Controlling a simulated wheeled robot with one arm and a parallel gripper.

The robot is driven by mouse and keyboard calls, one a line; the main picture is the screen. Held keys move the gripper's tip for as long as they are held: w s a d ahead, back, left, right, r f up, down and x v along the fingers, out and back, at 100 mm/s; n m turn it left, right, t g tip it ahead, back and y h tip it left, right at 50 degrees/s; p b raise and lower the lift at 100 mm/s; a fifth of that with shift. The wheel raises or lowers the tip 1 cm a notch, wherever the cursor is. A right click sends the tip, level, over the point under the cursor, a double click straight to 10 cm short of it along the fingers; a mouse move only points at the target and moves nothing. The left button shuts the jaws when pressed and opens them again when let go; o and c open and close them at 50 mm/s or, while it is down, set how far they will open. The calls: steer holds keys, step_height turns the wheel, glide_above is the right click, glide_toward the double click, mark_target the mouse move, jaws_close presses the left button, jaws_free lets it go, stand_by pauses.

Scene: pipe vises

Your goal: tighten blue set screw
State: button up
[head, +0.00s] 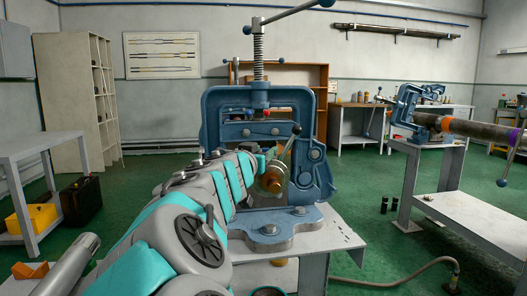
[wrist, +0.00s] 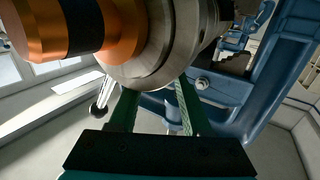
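A blue vise (head: 213,120) stands on a metal table, with a tall threaded screw (head: 258,52) and a blue-knobbed crossbar on top. A copper and steel fitting (head: 272,178) sits in its opening, with a dark-knobbed lever rising from it. I cannot make out a distinct blue set screw. In the wrist view, my gripper (wrist: 156,105) has two green fingers spread apart below the fitting's steel ring (wrist: 165,62). Nothing shows held between them. The orange section (wrist: 122,30) is at upper left. In the head view, my arm hides the fingers.
A second blue vise (head: 402,108) stands on a table at right, holding a long pipe (head: 470,130) with orange and purple bands. A hose (head: 400,281) lies on the floor. A shelf table (head: 30,150) stands at left.

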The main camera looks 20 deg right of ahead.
jaws_close()
steer(key=shift+f+b, duration=0.2)
steer(key=shift+b, duration=0.15)
steer(key=shift+w+a+m+g+h+b, duration=0.1)
steer(key=shift+m+g+h+b, duration=0.2)
steer(key=shift+h, duration=0.1)
steer(key=m+g+h+b, duration=0.3)
steer(key=g, duration=0.1)
steer(key=shift+w+a+f, duration=0.1)
steer(key=shift+w+a, duration=0.05)
steer(key=shift+w, duration=0.15)
steer(key=shift+w+a+r+m+g+h, duration=0.15)
steer(key=shift+m+g+h, duration=0.3)
steer(key=shift+m+g, duration=0.45)
steer(key=shift+w+d+r+m+g+h, duration=0.15)
steer(key=shift+m+g+h, duration=0.4)
steer(key=shift+g, duration=0.55)
steer(key=m+g+p, duration=0.2)
steer(key=p, duration=0.1)
steer(key=shift+a+r+g, duration=0.1)
steer(key=shift+g, duration=0.3)
steer(key=shift+p, duration=0.45)
steer(key=shift+w+m+g+p, duration=0.1)
steer(key=shift+m+g+p, duration=0.45)
steer(key=shift+g+p, duration=0.35)
